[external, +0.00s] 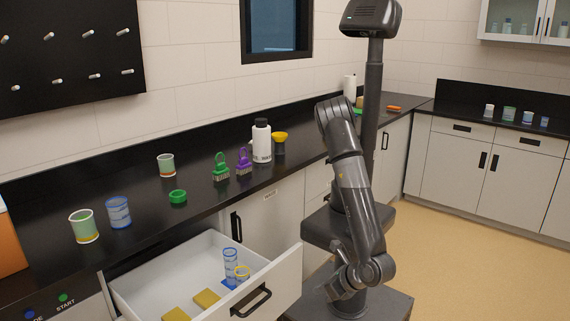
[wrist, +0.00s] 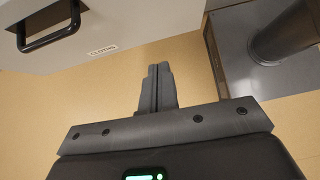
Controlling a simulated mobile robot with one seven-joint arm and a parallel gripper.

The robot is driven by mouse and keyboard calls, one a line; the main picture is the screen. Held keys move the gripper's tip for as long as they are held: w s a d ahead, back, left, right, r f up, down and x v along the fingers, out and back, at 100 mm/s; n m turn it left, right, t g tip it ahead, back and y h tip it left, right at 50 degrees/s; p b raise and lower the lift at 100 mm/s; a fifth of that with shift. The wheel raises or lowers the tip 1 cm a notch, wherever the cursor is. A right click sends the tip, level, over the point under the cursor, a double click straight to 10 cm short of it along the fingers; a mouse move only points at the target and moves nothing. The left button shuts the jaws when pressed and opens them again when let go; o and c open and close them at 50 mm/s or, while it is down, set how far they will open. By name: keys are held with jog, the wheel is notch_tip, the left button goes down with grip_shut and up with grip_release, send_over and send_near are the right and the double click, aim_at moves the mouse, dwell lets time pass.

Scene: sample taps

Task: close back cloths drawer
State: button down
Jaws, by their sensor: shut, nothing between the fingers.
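A white drawer (external: 288,275) stands open below the black counter in the external view, with a black bar handle (external: 251,301) on its front. Yellow pads (external: 206,298), a blue pad and two clear beakers (external: 231,262) are inside it. In the wrist view, a white front (wrist: 120,25) with a black handle (wrist: 48,28) and a label reading CLOTHS is at upper left. My gripper (wrist: 160,68) is shut and empty, below and right of that label and apart from the front. In the external view my wrist is low, right of the drawer; the fingertips are not clear.
The black counter (external: 60,185) holds cups, a green ring (external: 178,196), two brushes and a white bottle (external: 261,142). A closed cabinet door (external: 268,225) is beside the drawer. Open tan floor (external: 440,250) lies to the right. My base stands close to the drawer.

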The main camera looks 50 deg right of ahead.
send_near(284, 291)
notch_tip(284, 291, down, 4)
jog(key=w, duration=0.3)
jog(key=shift+d+f, duration=0.15)
jog(key=shift+w, duration=0.55)
jog(key=w, duration=3.3)
jog(key=shift+w, duration=0.25)
jog(key=shift+s, duration=0.1)
